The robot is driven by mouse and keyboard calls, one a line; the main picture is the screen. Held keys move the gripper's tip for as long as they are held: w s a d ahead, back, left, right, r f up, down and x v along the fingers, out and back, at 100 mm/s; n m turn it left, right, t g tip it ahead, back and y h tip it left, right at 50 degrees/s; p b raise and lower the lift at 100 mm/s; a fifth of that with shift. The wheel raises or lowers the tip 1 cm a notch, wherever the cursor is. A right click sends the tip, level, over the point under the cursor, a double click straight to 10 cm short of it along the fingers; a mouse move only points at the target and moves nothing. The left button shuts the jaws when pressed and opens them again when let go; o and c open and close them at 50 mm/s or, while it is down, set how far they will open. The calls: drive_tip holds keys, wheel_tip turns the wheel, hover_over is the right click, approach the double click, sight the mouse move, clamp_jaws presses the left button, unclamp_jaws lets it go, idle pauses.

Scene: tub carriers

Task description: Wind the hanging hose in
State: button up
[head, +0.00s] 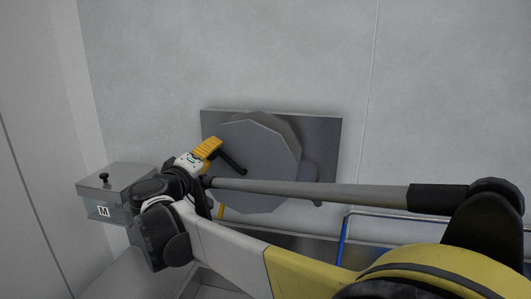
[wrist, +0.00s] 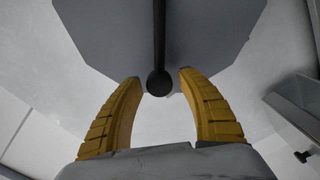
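A grey hose reel (head: 255,180) with an eight-sided face is mounted on a dark plate (head: 322,150) on the wall. A dark crank bar (head: 230,160) lies in front of its face; in the wrist view the bar ends in a round dark knob (wrist: 159,84). A short yellow piece of hose (head: 221,212) shows below the reel; the rest is hidden behind my arm. My gripper (head: 211,146) is at the reel's upper left. Its yellow fingers (wrist: 160,82) are open, with the knob between their tips and a gap on each side.
A grey box (head: 107,209) with a black knob on top and an "M" label stands at the left, close to my wrist. A blue-and-pale rail frame (head: 343,238) is at the lower right. The wall above the reel is clear.

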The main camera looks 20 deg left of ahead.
drive_tip(key=shift+s, duration=0.1)
drive_tip(key=s+d, duration=0.1)
drive_tip(key=s, duration=1)
drive_tip(key=shift+s+d, duration=0.15)
drive_tip(key=shift+s, duration=0.25)
drive_tip(key=shift+w, duration=0.1)
